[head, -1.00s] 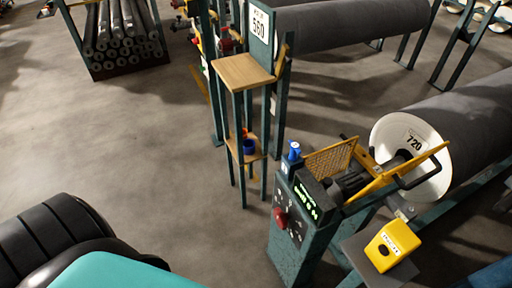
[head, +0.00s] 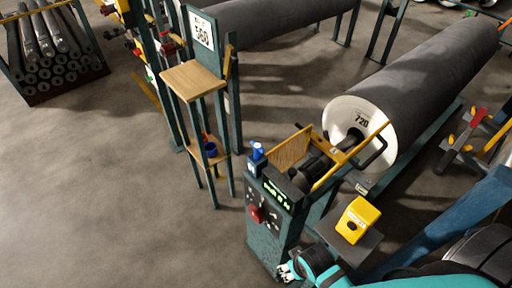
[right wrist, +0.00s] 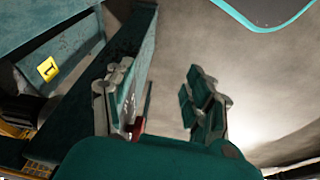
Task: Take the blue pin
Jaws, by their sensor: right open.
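A small blue pin (head: 257,151) stands upright on the top corner of a dark teal control cabinet (head: 262,240). My right gripper (head: 288,272) is low beside the cabinet's foot, well below the pin and apart from it. In the right wrist view my right gripper (right wrist: 162,105) has its two fingers spread, with nothing held between them. The pin is not seen in the right wrist view. My left gripper is not in view.
The cabinet carries a red knob (head: 257,214) and a green display. A yellow guard frame (head: 345,160) and a grey roll marked 720 (head: 420,90) stand right of the pin. A yellow box (head: 357,219) sits nearby.

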